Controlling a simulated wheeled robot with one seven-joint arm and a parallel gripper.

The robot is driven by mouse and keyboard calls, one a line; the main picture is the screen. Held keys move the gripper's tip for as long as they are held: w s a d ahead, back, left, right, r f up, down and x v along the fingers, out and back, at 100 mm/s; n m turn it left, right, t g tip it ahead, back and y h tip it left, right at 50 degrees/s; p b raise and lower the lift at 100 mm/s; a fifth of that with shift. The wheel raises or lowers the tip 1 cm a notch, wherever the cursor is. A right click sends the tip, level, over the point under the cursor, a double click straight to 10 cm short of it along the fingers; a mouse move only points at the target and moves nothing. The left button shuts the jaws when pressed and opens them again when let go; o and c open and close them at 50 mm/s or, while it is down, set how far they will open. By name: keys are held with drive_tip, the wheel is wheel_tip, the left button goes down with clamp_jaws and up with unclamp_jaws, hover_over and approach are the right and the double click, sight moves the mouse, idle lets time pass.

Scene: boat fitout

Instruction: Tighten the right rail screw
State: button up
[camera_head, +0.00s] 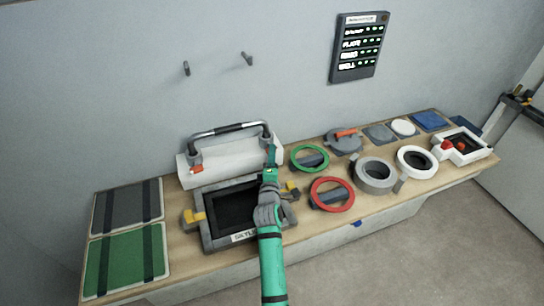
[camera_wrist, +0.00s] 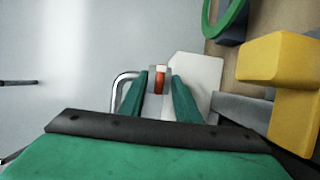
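The rail (camera_head: 230,129) is a grey and black handle on a white block (camera_head: 225,163) at the back of the bench. An orange screw (camera_head: 197,169) shows at its left foot. My gripper (camera_head: 271,155) is at the rail's right foot and hides the right screw in the head view. In the wrist view, the right rail screw (camera_wrist: 160,80), orange-red with a pale top, stands between the tips of my teal fingers (camera_wrist: 160,85). The fingers are apart, with a narrow gap visible on each side of the screw. The rail's bar (camera_wrist: 122,88) shows to the left.
A dark-framed hatch (camera_head: 232,207) with yellow latches sits in front of the block. A yellow latch (camera_wrist: 280,60) is close on the right in the wrist view. Green (camera_head: 310,158) and red (camera_head: 332,194) rings lie to the right. Two wall pegs (camera_head: 247,59) are above.

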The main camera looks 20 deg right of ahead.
clamp_jaws()
